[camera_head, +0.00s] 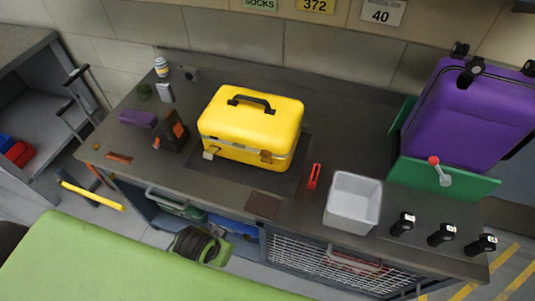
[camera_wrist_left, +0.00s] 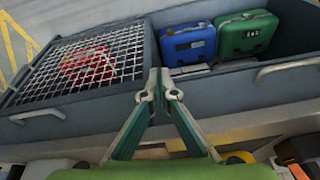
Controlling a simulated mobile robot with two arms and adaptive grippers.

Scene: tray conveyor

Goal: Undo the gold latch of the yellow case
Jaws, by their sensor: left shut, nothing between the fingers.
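The yellow case (camera_head: 250,118) stands upright with its lid down on the worktop in the head view, a black handle (camera_head: 252,102) on top. A small gold-brown latch (camera_head: 266,156) is on its front face, toward the right; whether it is fastened is too small to tell. A pale metal fitting (camera_head: 209,153) is at the front left corner. My left gripper (camera_wrist_left: 161,84) shows only in the left wrist view, shut and empty, in front of the cabinet below a worktop and away from the yellow case. My right gripper is in neither view.
A grey bin (camera_head: 353,202), a red-handled item (camera_head: 314,177) and black knobs (camera_head: 402,224) are right of the case. A purple suitcase (camera_head: 470,115) stands far right. An orange-black tool (camera_head: 172,132) is left. Blue (camera_wrist_left: 188,45) and green (camera_wrist_left: 246,34) cases sit in the cabinet.

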